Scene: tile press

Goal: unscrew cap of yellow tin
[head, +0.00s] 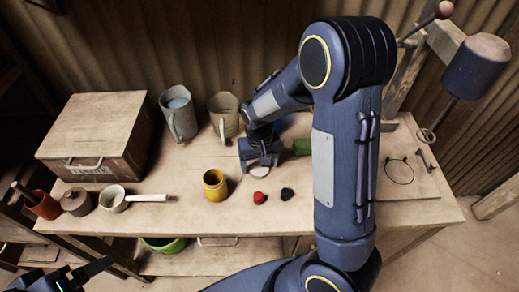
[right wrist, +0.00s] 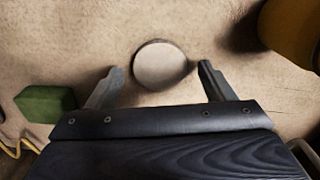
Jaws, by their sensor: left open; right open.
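The yellow tin (head: 215,185) stands upright on the bench, and its top looks open with a dark inside. Part of it shows at the upper right of the right wrist view (right wrist: 291,30). A pale round disc (right wrist: 161,65), perhaps the cap, lies on the bench right of the tin. It also shows under my right gripper in the head view (head: 253,169). My right gripper (right wrist: 160,78) is open and points down, with the disc just beyond and between its fingertips, apparently untouched. My left gripper (head: 90,272) is open and empty at the lower left, off the bench.
A red knob-like piece (head: 260,198) and a black one (head: 287,193) lie in front of the disc. A green block (right wrist: 45,103) is beside my right gripper. Two jugs (head: 179,115) (head: 224,117) stand behind. A wooden box (head: 100,130) and a small pan (head: 113,199) are left.

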